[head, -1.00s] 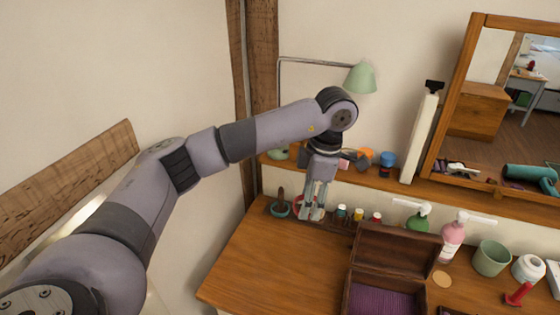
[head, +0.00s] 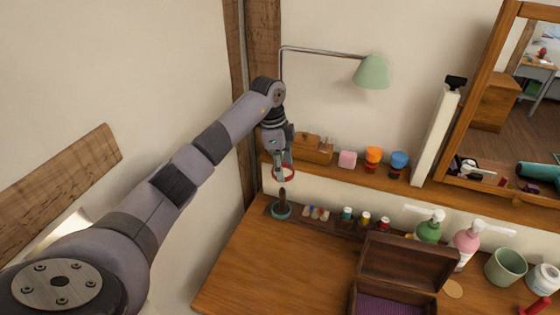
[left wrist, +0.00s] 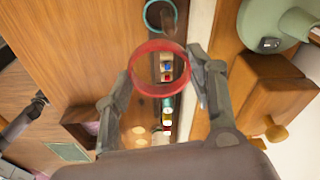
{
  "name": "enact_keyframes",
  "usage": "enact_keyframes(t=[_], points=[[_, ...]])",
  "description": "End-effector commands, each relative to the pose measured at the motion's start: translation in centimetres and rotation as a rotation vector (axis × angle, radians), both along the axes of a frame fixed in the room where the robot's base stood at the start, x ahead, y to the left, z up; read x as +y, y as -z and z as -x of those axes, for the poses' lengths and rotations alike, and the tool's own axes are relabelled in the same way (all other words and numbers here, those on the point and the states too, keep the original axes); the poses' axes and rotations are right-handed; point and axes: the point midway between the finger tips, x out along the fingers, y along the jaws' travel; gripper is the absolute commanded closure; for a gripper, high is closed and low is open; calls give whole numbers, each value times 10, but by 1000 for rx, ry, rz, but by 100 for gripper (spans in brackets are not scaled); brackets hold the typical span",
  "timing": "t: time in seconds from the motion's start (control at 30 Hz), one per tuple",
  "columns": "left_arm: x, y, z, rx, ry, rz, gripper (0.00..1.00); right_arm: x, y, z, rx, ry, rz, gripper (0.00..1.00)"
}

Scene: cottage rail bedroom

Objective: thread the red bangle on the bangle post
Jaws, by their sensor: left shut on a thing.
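The red bangle (head: 293,174) is in my left gripper (head: 283,174), which is shut on it. In the left wrist view the red bangle (left wrist: 158,90) is a ring held between the two fingertips (left wrist: 160,80). The bangle post (head: 282,198) is a short dark upright peg at the left end of the dresser's back strip, with a teal ring (head: 281,213) around its foot. In the head view the bangle is just above the post top, apart from it. In the left wrist view the post (left wrist: 168,22) shows beyond the bangle's far rim.
Several small bottles stand right of the post, including a teal one (head: 347,214). An open wooden box (head: 405,262) sits on the dresser (head: 270,260). The shelf behind holds a small wooden piece (head: 313,151) and coloured jars (head: 373,155). A green lamp (head: 372,72) hangs above.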

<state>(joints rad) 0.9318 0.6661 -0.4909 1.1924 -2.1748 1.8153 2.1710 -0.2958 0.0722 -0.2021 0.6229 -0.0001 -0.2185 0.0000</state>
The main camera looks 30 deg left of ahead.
Motion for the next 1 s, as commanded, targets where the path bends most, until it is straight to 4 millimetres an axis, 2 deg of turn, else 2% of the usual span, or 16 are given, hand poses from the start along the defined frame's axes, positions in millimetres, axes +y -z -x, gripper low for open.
enact_keyframes(t=[0.1,0.2,0.53,0.73,1.0], points=[[5,5,0,1,-127,1,72,-3,0,1,1,-1,3,60],[8,7,-1,0,-179,0,72,-6,0,1,3,-1,7,60],[8,7,-1,0,-190,0,72,-10,0,8,13,0,12,60],[8,4,0,-3,-190,9,72,-10,-9,8,13,0,12,60],[8,29,0,-4,-190,9,72,-9,2,7,12,0,12,60]])
